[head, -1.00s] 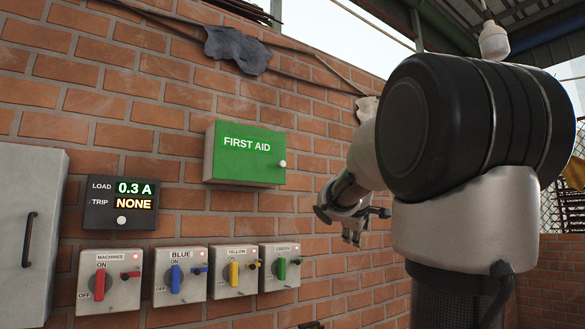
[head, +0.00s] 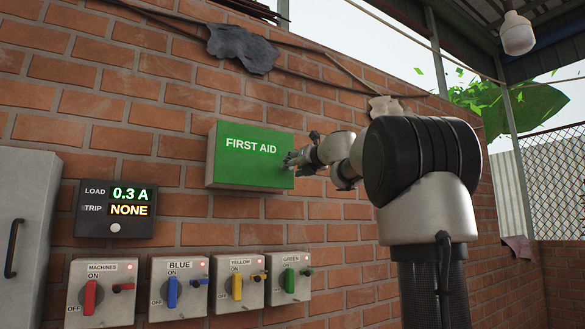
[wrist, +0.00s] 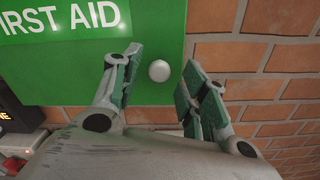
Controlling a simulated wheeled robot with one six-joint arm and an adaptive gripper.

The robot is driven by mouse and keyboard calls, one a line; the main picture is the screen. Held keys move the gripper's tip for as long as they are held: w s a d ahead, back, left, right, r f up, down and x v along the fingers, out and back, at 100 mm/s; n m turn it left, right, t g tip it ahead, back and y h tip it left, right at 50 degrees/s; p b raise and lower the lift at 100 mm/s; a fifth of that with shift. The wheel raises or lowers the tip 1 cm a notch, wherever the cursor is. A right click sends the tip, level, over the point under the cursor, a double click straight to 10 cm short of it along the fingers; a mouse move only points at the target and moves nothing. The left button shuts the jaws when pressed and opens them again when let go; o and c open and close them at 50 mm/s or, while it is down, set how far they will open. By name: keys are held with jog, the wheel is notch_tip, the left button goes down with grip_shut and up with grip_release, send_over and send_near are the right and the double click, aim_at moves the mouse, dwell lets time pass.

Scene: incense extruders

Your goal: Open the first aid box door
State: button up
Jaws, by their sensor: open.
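The green first aid box (head: 245,160) hangs on the brick wall, its door closed, with white "FIRST AID" lettering. Its round white knob (wrist: 159,70) is near the door's right edge in the wrist view; in the head view my gripper hides it. My gripper (head: 290,160) is at the right edge of the door. In the wrist view my open gripper (wrist: 157,68) has one finger on each side of the knob, and a gap shows between the knob and each finger.
Below the box are several switch boxes, with red (head: 92,297), blue (head: 172,292), yellow (head: 237,286) and green (head: 289,280) handles. A load display (head: 116,210) and a grey cabinet (head: 30,230) are at left. The wall right of the box is bare brick.

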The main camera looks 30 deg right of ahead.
jog(key=shift+w, duration=0.75)
grip_shut()
